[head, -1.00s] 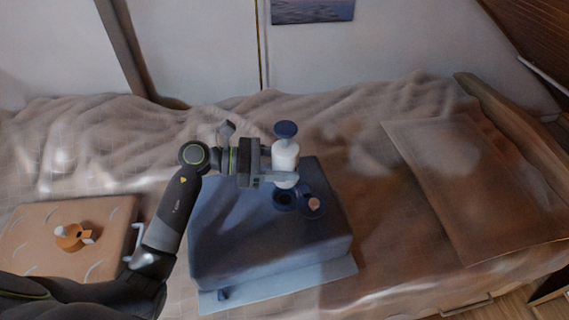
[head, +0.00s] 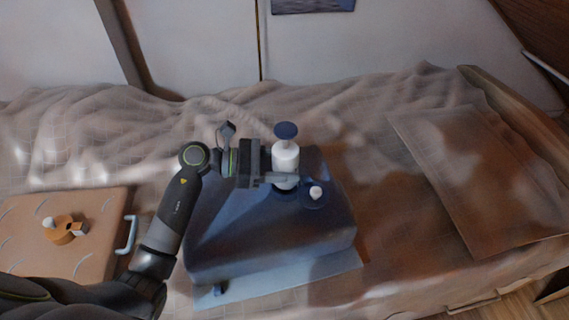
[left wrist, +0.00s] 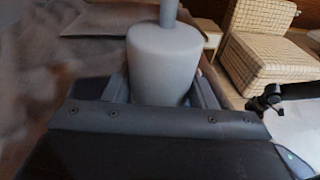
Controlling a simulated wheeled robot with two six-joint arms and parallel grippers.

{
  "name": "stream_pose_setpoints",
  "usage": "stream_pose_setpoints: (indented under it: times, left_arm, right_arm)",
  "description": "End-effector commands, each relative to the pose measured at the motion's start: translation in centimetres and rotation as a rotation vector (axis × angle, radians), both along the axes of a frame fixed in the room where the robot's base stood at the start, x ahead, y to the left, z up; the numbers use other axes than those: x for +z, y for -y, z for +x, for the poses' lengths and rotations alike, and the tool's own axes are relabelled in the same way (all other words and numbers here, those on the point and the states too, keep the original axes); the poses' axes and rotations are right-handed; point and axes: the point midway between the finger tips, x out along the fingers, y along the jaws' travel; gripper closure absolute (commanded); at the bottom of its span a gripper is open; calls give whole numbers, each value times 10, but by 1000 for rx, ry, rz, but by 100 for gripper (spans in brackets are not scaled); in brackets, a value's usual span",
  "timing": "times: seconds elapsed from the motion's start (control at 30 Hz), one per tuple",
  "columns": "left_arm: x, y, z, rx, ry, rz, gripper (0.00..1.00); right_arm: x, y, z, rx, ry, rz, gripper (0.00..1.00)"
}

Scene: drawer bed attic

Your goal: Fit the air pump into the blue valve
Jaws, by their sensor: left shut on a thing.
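The air pump (head: 285,156) has a white body and a dark blue top knob, and stands upright. My left gripper (head: 277,178) is shut on its body; the pump also fills the middle of the left wrist view (left wrist: 163,62). The pump's lower end is at the blue valve (head: 287,190) on top of the blue cushion (head: 235,245). The pump and gripper hide most of the valve, and I cannot tell whether the pump is seated in it. A dark jointed part, perhaps my right gripper (left wrist: 266,100), shows small in the left wrist view; its jaws are unclear.
A blue cap with a pale knob (head: 315,194) lies right beside the valve. An orange case (head: 100,250) with an orange round fitting (head: 64,230) is at the left. A brown flat panel (head: 480,185) lies at the right.

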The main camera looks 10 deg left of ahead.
Motion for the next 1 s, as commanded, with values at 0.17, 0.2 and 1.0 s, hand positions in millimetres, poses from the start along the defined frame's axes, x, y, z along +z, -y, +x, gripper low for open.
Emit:
stream_pose_setpoints:
  times: [0.17,0.2,1.0]
  left_arm:
    - [-1,0,0,0,1,-1,79]
    - [-1,0,0,0,1,-1,79]
    - [0,0,0,0,1,-1,79]
  right_arm:
    - [2,-1,1,-2,-1,2,67]
    - [2,-1,1,-2,-1,2,67]
    - [-4,-1,1,-2,-1,2,67]
